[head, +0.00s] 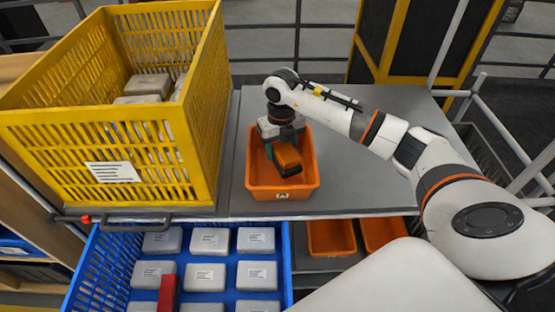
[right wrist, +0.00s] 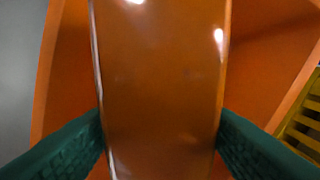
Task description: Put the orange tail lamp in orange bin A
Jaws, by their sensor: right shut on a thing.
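The orange tail lamp (head: 287,158) has a dark edge and is held by my right gripper (head: 281,147), inside the outline of orange bin A (head: 257,185). In the right wrist view the lamp (right wrist: 160,90) fills the middle, with a dark green finger (right wrist: 62,150) on each side of it and the orange bin walls (right wrist: 270,60) around. The bin stands on the grey table, with a white label marked A on its front. I cannot tell whether the lamp touches the bin floor. My left gripper is not in view.
A yellow crate (head: 60,135) with grey boxes stands left of the bin. A blue crate (head: 283,262) with grey boxes and a red item (head: 168,293) is below the table's front edge. Two orange bins (head: 331,236) sit lower right. The grey table (head: 345,185) is clear right of bin A.

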